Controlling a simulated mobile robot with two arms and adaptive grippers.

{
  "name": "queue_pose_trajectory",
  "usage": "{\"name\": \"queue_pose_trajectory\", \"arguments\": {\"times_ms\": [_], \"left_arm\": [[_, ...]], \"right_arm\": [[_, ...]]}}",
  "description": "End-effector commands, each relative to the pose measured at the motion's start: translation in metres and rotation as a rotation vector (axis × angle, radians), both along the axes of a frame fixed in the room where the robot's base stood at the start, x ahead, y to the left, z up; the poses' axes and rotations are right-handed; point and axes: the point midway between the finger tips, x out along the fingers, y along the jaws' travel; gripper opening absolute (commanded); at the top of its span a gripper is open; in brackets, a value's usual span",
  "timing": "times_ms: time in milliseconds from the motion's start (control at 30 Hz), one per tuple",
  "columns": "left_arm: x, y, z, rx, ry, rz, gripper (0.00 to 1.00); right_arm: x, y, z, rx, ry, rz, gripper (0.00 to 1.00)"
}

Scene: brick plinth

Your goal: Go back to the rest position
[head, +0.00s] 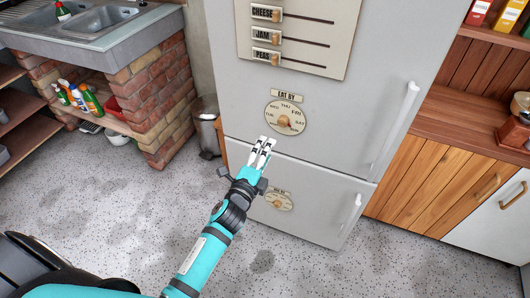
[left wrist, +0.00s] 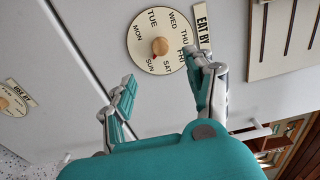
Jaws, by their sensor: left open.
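My left gripper (head: 262,150) is open and empty in front of the fridge (head: 350,110), just below the upper "EAT BY" dial (head: 285,118). In the left wrist view the two fingers (left wrist: 162,92) stand apart with nothing between them. The dial, with day names and a wooden knob (left wrist: 160,46), shows beyond the fingers in that view. I cannot tell the exact gap between fingers and door. My left arm (head: 205,250) reaches in from the lower left. My right gripper is in neither view.
A lower dial (head: 279,201) sits on the lower fridge door. Door handles (head: 396,130) stick out at the right. A slider board (head: 292,35) is above. A brick plinth with a sink (head: 98,18) and a bin (head: 206,125) stand left. Speckled floor (head: 90,200) is clear.

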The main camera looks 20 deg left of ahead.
Motion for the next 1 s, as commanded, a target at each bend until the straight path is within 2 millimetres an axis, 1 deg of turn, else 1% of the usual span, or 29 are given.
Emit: {"name": "queue_pose_trajectory", "arguments": {"times_ms": [333,367,400,467,567,600,633,667,700,767,800,867,900,967,1000], "left_arm": [[0.0,0.0,-0.001,-0.002,0.003,0.0,0.55],[0.0,0.0,-0.004,-0.006,0.008,0.0,0.55],[-0.001,0.0,-0.011,-0.017,0.023,-0.001,0.55],[-0.003,-0.001,-0.029,-0.052,0.062,0.0,0.55],[-0.014,-0.002,-0.082,-0.151,0.175,0.01,0.55],[-0.022,-0.003,-0.109,-0.204,0.234,0.02,0.55],[-0.029,-0.003,-0.13,-0.247,0.281,0.03,0.55],[-0.038,-0.003,-0.152,-0.29,0.329,0.041,0.55],[-0.051,-0.004,-0.181,-0.348,0.394,0.062,0.55],[-0.073,-0.004,-0.221,-0.434,0.487,0.098,0.55],[-0.089,-0.003,-0.248,-0.488,0.548,0.128,0.55],[-0.117,-0.002,-0.285,-0.564,0.637,0.179,0.55],[-0.137,-0.001,-0.308,-0.615,0.694,0.217,0.55],[-0.169,0.001,-0.341,-0.686,0.777,0.28,0.55],[-0.193,0.002,-0.362,-0.731,0.831,0.328,0.55]], "right_arm": [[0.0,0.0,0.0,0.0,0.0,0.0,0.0],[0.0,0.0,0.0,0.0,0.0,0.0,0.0],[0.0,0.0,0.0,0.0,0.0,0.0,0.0],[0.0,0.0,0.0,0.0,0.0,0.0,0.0],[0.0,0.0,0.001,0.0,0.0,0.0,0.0],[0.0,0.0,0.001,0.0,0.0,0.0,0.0],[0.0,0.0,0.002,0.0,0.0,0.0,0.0],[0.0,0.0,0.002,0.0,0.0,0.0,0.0],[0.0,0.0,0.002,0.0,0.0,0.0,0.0],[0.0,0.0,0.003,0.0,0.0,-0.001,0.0],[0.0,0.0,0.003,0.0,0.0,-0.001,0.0],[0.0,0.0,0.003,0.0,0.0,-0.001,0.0],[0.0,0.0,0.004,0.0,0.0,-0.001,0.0],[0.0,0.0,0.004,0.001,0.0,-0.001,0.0],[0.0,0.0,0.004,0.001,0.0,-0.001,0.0]]}}
